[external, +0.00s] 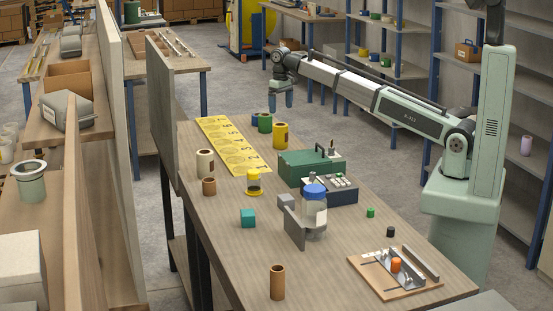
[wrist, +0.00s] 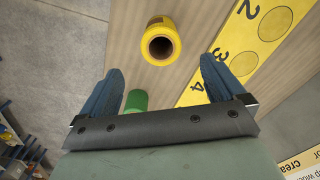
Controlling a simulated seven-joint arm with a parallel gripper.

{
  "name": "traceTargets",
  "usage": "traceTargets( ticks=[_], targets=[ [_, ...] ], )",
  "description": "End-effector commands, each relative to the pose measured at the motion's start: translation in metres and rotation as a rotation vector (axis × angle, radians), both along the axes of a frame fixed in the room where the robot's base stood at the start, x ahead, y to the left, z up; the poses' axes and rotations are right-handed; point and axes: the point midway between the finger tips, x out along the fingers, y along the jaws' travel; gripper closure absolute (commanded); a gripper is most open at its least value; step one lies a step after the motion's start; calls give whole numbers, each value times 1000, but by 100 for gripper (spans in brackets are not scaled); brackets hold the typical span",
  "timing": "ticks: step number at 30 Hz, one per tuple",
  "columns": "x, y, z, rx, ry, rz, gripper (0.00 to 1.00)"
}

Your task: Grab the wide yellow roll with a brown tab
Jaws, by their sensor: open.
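A wide yellow roll (external: 280,141) stands upright near the far end of the table in the external view, with a brown patch on its side. In the wrist view the yellow roll (wrist: 151,24) shows its open top with a brown inner ring, just beyond the space between my fingertips. My gripper (external: 289,104) hangs above and behind the roll, pointing down. In the wrist view my gripper (wrist: 162,70) is open, with its two blue fingers spread and nothing between the tips.
A green roll (external: 265,123) and a blue roll (external: 255,119) stand close left of the yellow roll. The green roll also shows low between my fingers in the wrist view (wrist: 136,100). A numbered yellow strip (external: 241,157) lies left; a green toolbox (external: 300,166) stands in front.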

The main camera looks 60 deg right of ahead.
Motion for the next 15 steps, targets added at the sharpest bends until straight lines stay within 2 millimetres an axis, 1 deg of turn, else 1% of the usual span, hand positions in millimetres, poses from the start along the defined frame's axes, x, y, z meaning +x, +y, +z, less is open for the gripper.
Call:
traceTargets(
  ticks=[5, 12, 15],
  targets=[
    [-1, 0, -21, 1, 2, -9, 3],
    [-1, 0, -62, 1, 2, -7, 3],
    [0, 0, -73, 0, 1, -7, 3]
  ],
)
